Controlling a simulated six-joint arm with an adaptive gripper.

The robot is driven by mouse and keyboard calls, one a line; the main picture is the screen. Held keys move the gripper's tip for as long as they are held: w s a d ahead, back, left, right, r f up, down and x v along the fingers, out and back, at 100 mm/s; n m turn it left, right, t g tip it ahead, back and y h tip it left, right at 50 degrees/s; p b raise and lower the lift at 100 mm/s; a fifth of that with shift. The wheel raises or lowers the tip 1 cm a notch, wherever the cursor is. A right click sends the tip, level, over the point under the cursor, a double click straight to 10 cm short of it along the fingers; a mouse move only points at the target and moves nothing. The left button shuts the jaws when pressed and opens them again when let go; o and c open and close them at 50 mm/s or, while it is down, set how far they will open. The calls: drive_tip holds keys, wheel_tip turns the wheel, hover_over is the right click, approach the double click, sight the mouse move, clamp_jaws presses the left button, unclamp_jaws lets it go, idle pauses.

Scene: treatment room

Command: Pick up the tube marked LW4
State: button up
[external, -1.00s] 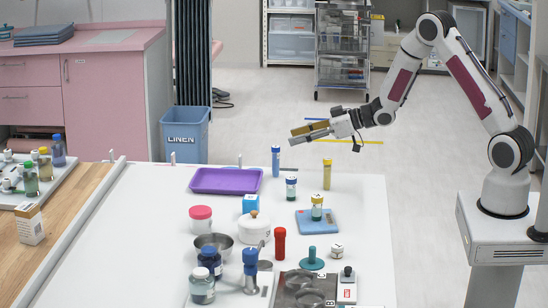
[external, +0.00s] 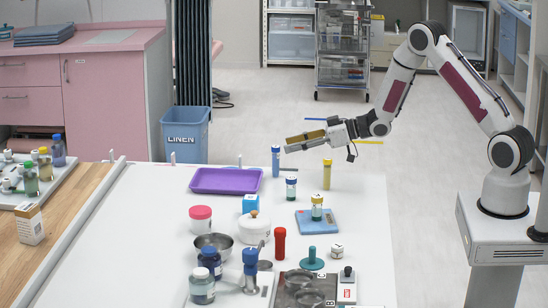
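Three slim tubes stand upright on the white table: a blue one (external: 275,161) at the back, a yellow one (external: 327,175) to its right, and a red one (external: 279,244) nearer the front. The mark LW4 cannot be read on any of them at this size. My gripper (external: 288,144) points left above the table's back edge. In the picture it is just above and right of the blue tube's top; its depth relative to the tube is unclear. Its two fingers look apart, with nothing visible between them.
A purple tray (external: 226,191) lies left of the blue tube. A yellow-capped vial stands on a blue scale (external: 301,223). Jars, a pot (external: 254,230) and a steel bowl (external: 228,251) crowd the front.

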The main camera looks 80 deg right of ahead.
sight(276, 147)
drive_tip(key=shift+w+f, duration=0.1)
drive_tip(key=shift+w, duration=0.3)
drive_tip(key=shift+x, duration=2.6)
drive_tip(key=shift+a, duration=0.1)
clamp_jaws()
